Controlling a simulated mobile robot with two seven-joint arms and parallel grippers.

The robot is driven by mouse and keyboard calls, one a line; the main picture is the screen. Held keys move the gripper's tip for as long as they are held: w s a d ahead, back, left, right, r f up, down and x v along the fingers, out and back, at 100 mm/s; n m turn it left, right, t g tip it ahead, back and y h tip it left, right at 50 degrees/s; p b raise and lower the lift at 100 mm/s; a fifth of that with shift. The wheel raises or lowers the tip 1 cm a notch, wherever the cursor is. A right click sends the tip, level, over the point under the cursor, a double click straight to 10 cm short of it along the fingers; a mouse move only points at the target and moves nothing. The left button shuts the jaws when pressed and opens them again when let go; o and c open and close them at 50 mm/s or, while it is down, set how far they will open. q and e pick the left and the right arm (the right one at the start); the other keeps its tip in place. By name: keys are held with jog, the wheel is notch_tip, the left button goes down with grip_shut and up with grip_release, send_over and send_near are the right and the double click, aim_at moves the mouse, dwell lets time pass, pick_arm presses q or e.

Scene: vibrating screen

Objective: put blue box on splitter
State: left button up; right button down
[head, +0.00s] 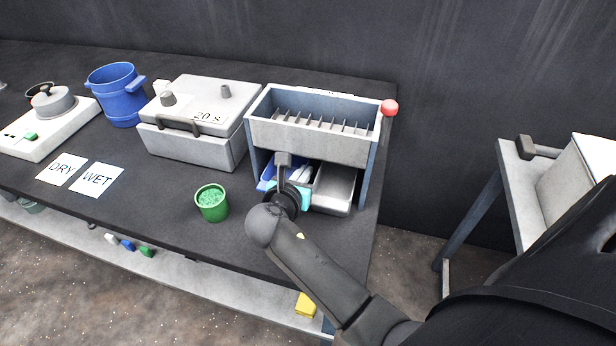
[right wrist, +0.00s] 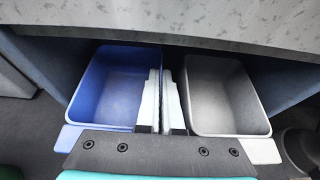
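The blue box (right wrist: 113,78) is an open tray under the splitter (head: 312,138), on the left; in the head view only a part of it (head: 268,172) shows. The splitter is a grey slotted hopper on blue legs. My right gripper (right wrist: 161,100) reaches under the splitter's front. Its two pale fingers are close together at the blue box's right wall, with a narrow gap between them. Whether they press on the wall is not clear. In the head view my right wrist hides part of the boxes. My left gripper is not in view.
A grey box (right wrist: 215,95) stands right of the blue box. A green cup (head: 212,203) with green grains stands in front. A lidded grey machine (head: 190,150), a blue bucket (head: 117,95) and a scale (head: 30,135) are left. Cards (head: 97,180) lie on the dark table.

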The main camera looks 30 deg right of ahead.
dwell(0.3)
jog(key=c, duration=1.5)
grip_release()
jog(key=shift+f, duration=0.15)
jog(key=shift+c, duration=0.2)
jog(key=shift+o, duration=0.9)
jog(key=shift+s+a+r, duration=0.25)
jog(key=shift+a+r, duration=0.05)
jog(key=p+v, duration=0.3)
jog(key=v, duration=0.8)
